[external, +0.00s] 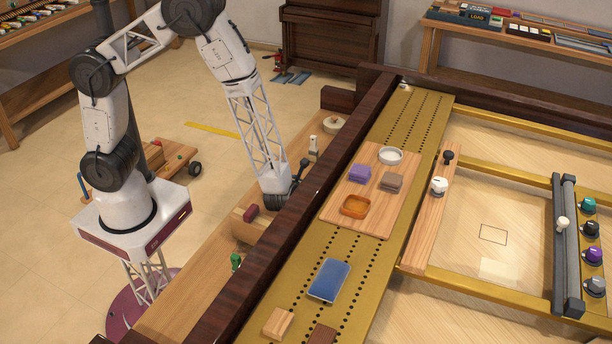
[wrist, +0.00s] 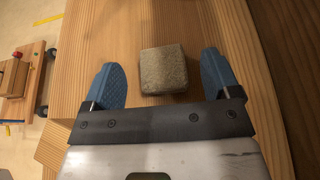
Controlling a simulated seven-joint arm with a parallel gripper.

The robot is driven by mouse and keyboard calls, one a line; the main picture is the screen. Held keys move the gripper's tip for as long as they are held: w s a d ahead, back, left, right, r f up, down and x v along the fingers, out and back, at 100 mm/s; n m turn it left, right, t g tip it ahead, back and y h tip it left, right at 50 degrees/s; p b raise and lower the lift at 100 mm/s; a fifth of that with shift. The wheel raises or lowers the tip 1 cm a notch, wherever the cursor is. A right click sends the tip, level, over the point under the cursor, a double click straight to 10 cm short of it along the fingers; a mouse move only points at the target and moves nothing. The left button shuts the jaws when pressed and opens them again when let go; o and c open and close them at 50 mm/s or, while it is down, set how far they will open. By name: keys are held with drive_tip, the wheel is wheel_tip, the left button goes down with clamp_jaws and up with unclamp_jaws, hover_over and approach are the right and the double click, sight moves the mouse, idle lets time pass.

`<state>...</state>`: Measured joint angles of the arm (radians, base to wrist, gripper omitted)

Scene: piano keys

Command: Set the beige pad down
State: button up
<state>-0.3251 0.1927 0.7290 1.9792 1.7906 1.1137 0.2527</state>
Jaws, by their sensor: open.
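A beige pad (wrist: 163,69), a small rough block, lies on a wooden surface in the wrist view. It sits between the two blue fingers of my gripper (wrist: 160,75), with a gap on each side. My gripper is open and not clamped on it. In the external view my gripper (external: 283,199) is low over the wooden ledge left of the dark rail. The beige pad cannot be made out there.
A wooden board (external: 335,214) right of the dark rail (external: 289,224) carries a purple pad (external: 360,172), a grey-brown pad (external: 391,180), an orange dish (external: 354,206) and a white bowl (external: 391,156). A blue block (external: 329,280) lies nearer. A green piece (external: 235,261) stands on the ledge.

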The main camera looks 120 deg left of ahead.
drive_tip(key=shift+r, duration=2.75)
drive_tip(key=s+d+r+n+g+h, duration=0.1)
drive_tip(key=s+d+r+n+h, duration=0.1)
drive_tip(key=s+d+r+n, duration=0.3)
drive_tip(key=s+d+r+n+h, duration=0.15)
drive_tip(key=d+r, duration=0.25)
drive_tip(key=r, duration=0.4)
drive_tip(key=s+d+r+n+g+h, duration=0.1)
drive_tip(key=s+d+r+n, duration=0.1)
drive_tip(key=d+r+n, duration=0.3)
drive_tip(key=s+d+r+n+t+h, duration=0.2)
drive_tip(key=s+d+r+n+h, duration=0.1)
drive_tip(key=s+d+r, duration=0.4)
drive_tip(key=s+d+r+n+t+h, duration=0.2)
drive_tip(key=s+d+r+h, duration=0.4)
drive_tip(key=d, duration=0.7)
drive_tip(key=shift+s+d+r+n+t, duration=0.35)
drive_tip(key=shift+s+r+n, duration=0.4)
drive_tip(key=shift+s, duration=0.3)
